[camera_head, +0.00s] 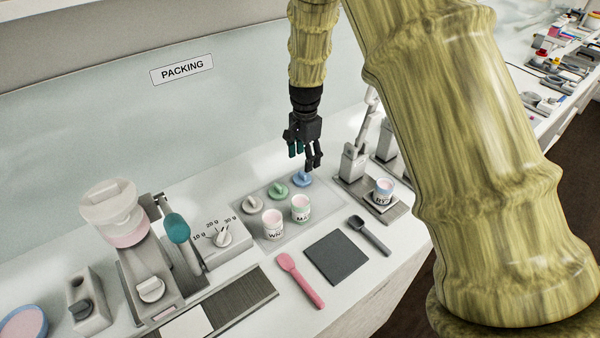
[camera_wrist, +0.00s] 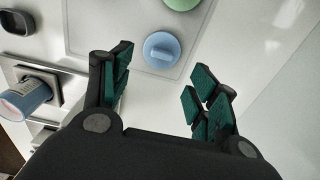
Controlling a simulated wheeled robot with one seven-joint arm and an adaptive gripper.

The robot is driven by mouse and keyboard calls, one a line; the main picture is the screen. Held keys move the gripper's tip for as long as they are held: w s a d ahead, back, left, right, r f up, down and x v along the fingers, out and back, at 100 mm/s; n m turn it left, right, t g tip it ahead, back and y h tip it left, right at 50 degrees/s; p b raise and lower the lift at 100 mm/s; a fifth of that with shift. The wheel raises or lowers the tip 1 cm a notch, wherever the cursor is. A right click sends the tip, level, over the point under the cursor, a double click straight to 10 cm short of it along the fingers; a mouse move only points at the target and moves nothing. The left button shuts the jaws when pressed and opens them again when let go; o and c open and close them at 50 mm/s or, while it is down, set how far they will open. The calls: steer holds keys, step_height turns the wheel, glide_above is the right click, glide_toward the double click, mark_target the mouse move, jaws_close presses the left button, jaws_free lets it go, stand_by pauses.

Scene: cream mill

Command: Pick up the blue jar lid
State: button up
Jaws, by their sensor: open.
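The blue jar lid (camera_head: 302,178) lies at the back right corner of a pale grey tray (camera_head: 262,240), its raised knob upward. It also shows in the wrist view (camera_wrist: 162,50), ahead of my fingers and between their lines. My gripper (camera_head: 303,160) is open and empty, pointing down above the lid with a gap between them. In the wrist view my gripper (camera_wrist: 158,88) shows its teal-padded fingers spread apart. In the head view one finger comes close to the lid in the picture.
A green lid (camera_head: 277,190) and a grey-white lid (camera_head: 253,204) lie in a row beside the blue one. Two labelled jars (camera_head: 272,223) (camera_head: 300,208) stand in front. A blue-rimmed jar (camera_head: 383,191) stands at a grey device to the right.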

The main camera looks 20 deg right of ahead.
mark_target(303, 173)
steer(key=shift+s+f, duration=0.15)
steer(key=shift+s, duration=0.65)
steer(key=w+f+p, duration=0.1)
steer(key=f, duration=0.1)
steer(key=w+f, duration=0.1)
steer(key=shift+w+a+f+p, duration=0.15)
steer(key=shift+w+f+p, duration=0.05)
steer(key=shift+f+p, duration=0.2)
steer(key=shift+s+f, duration=0.1)
steer(key=shift+f, duration=0.25)
steer(key=shift+s+f+p, duration=0.45)
steer(key=shift+s+p, duration=0.1)
steer(key=shift+p, duration=0.05)
steer(key=shift+f, duration=0.3)
steer(key=shift+w+a+f, duration=0.1)
steer(key=shift+w+f, duration=0.35)
steer(key=shift+f, duration=0.2)
steer(key=shift+s+r, duration=0.15)
steer(key=shift+s, duration=0.05)
steer(key=shift+s+r, duration=0.1)
steer(key=shift+r, duration=0.05)
steer(key=shift+c, duration=2.1)
